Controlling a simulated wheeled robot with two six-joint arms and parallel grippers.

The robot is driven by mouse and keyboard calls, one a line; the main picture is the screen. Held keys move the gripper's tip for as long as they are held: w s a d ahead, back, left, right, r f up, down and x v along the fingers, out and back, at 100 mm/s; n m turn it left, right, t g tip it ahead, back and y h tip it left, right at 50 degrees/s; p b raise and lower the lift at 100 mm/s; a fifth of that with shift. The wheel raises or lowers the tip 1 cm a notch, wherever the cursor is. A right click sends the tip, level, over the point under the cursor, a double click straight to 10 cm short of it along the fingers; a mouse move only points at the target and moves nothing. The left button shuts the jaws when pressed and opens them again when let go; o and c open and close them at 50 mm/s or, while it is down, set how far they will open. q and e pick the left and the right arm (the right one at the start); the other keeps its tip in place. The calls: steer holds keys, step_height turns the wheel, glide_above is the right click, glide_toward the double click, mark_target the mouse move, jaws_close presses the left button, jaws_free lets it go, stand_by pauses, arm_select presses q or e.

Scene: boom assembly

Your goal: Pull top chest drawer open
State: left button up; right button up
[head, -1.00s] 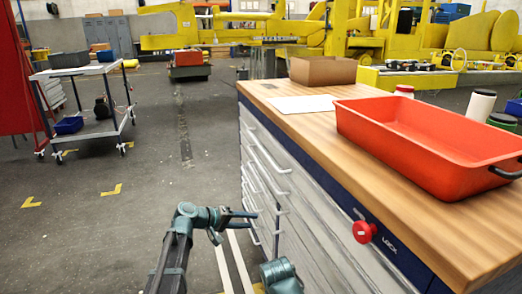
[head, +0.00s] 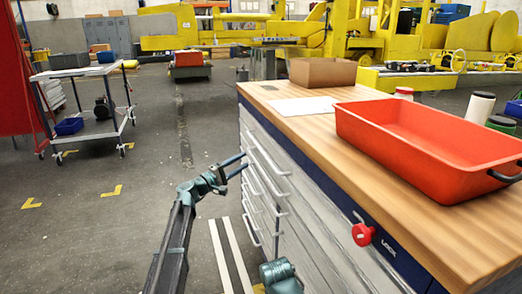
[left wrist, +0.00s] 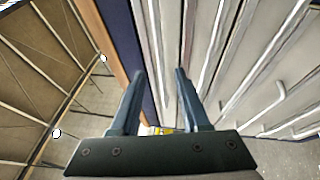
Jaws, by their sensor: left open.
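The grey drawer chest (head: 318,215) stands at the right in the head view, under a wooden worktop (head: 420,215). Its drawer fronts look closed. The top drawer's long pale handle (head: 266,156) runs along the upper front. My left gripper (head: 243,163) is open, its fingers pointing right at the chest front near the upper handles. In the left wrist view, the two fingers (left wrist: 158,75) are apart, with the chest's blue edge and grey drawer fronts beyond them. I cannot tell whether a handle lies between the fingers.
A red tray (head: 430,150), a cardboard box (head: 322,71) and a white sheet (head: 302,105) rest on the worktop. A red knob (head: 362,234) sticks out near the lock. A trolley (head: 90,125) stands at the left.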

mark_target(261, 150)
arm_select(q)
steer(key=p+x, duration=0.1)
steer(key=x, duration=0.9)
steer(key=shift+d+r, duration=0.1)
steer(key=shift+c, duration=0.2)
jaws_close()
stand_by(1.0)
